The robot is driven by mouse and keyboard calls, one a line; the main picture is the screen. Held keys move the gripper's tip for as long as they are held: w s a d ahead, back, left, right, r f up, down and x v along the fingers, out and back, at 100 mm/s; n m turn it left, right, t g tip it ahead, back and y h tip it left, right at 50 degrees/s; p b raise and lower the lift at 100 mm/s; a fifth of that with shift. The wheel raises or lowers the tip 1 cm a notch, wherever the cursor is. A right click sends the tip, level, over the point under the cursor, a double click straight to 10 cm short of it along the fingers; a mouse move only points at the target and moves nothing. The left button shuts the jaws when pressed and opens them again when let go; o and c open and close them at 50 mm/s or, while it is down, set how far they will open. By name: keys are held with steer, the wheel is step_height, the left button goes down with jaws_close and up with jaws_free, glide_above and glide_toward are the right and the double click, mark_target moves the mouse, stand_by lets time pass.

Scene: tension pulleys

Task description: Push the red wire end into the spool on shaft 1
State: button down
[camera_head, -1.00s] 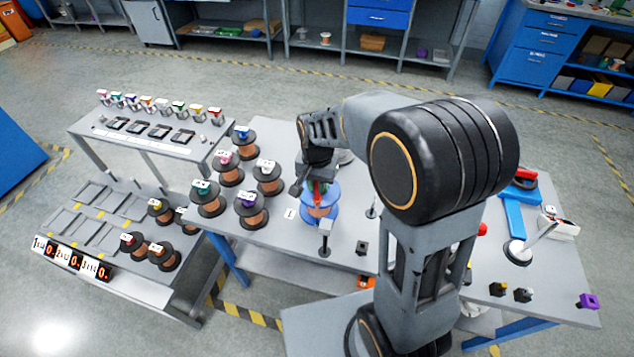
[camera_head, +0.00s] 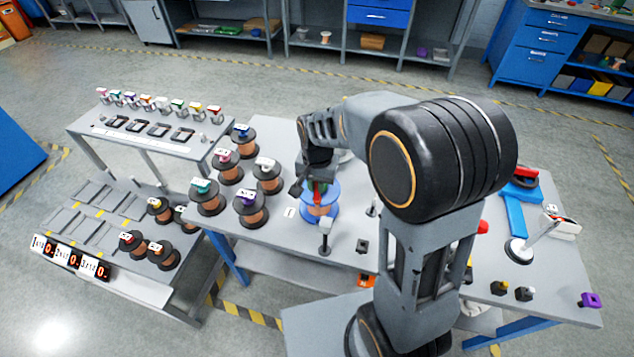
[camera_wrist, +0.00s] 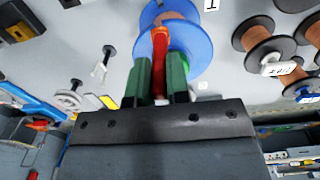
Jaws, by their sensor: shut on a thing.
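The spool on shaft 1 (camera_head: 308,207) has blue flanges and a copper-coloured winding. It stands on the table near the number 1 label and also shows at the top of the wrist view (camera_wrist: 197,38). My gripper (camera_wrist: 160,80) has green fingers shut on the red wire end (camera_wrist: 159,50). The red piece points toward the spool and overlaps its blue flange in the wrist view. I cannot tell whether its tip is inside the spool. In the head view my gripper (camera_head: 318,186) is right over the spool, partly hiding it.
Several black-flanged copper spools (camera_head: 250,208) with coloured tags stand left of the blue spool. A small post (camera_head: 325,235) stands just in front of it. A blue tool (camera_head: 515,220) lies at the right. A rack (camera_head: 145,125) with coloured tags stands at the far left.

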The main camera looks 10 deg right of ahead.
stand_by(0.4)
steer(key=c, duration=1)
jaws_free()
steer(key=o, duration=0.3)
steer(key=shift+r+p, duration=2.8)
steer(key=shift+r, duration=0.7)
